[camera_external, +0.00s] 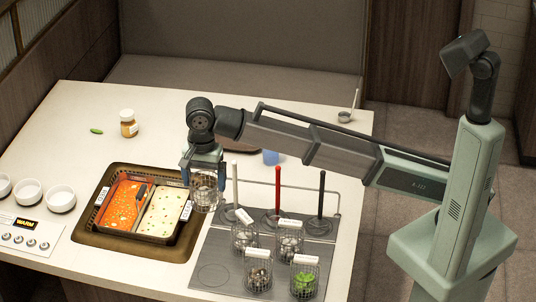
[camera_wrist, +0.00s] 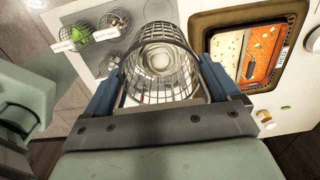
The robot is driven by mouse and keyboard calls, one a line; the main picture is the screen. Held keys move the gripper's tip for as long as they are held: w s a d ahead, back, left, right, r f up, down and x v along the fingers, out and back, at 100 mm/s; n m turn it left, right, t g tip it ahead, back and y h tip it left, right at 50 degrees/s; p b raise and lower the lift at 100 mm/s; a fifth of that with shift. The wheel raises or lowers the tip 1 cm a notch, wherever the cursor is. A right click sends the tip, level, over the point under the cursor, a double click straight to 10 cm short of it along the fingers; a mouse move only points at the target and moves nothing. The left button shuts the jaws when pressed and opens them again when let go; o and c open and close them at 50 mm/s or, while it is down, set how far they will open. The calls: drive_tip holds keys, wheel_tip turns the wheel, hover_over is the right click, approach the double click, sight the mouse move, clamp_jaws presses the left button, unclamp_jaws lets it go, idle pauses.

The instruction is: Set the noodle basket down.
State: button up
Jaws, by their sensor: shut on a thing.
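My gripper (camera_external: 204,172) is shut on a wire noodle basket (camera_external: 205,192) and points down. The basket hangs between the right edge of the sauce well and the grey cooker plate (camera_external: 214,248), apparently above the surface. In the wrist view the basket (camera_wrist: 160,62) sits between my two blue fingers, its open mouth toward the camera. A pale round shape shows inside or through its mesh; I cannot tell which. Several other wire baskets stand on the plate, one with green contents (camera_external: 304,281). A faint ring at the plate's front left is bare.
A sunken well (camera_external: 100,238) holds an orange and a cream sauce pan. White, red (camera_external: 278,190) and black upright handles stand behind the baskets. White bowls (camera_external: 61,198) are at left, a jar (camera_external: 129,124) at the back. The back left counter is mostly clear.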

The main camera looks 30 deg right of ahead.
drive_tip(key=w+d+m, duration=0.5)
drive_tip(key=w+d, duration=0.8)
drive_tip(key=w, duration=0.3)
drive_tip(key=w+d+m, duration=0.4)
drive_tip(key=w+d, duration=1)
drive_tip(key=w, duration=0.2)
drive_tip(key=w+d+m, duration=0.3)
drive_tip(key=w+d, duration=0.2)
drive_tip(key=d, duration=0.8)
drive_tip(key=w+d+m, duration=0.3)
drive_tip(key=w+d, duration=0.1)
drive_tip(key=d, duration=1)
drive_tip(key=w+d+m, duration=0.3)
drive_tip(key=w+d, duration=0.2)
drive_tip(key=d, duration=0.8)
drive_tip(key=shift+w+a+f, duration=0.1)
drive_tip(key=shift+a+f, duration=0.05)
drive_tip(key=shift+f, duration=7.05)
drive_tip(key=shift+a+f, duration=0.15)
drive_tip(key=shift+f, duration=7)
drive_tip(key=shift+f, duration=0.1)
drive_tip(key=o, duration=1)
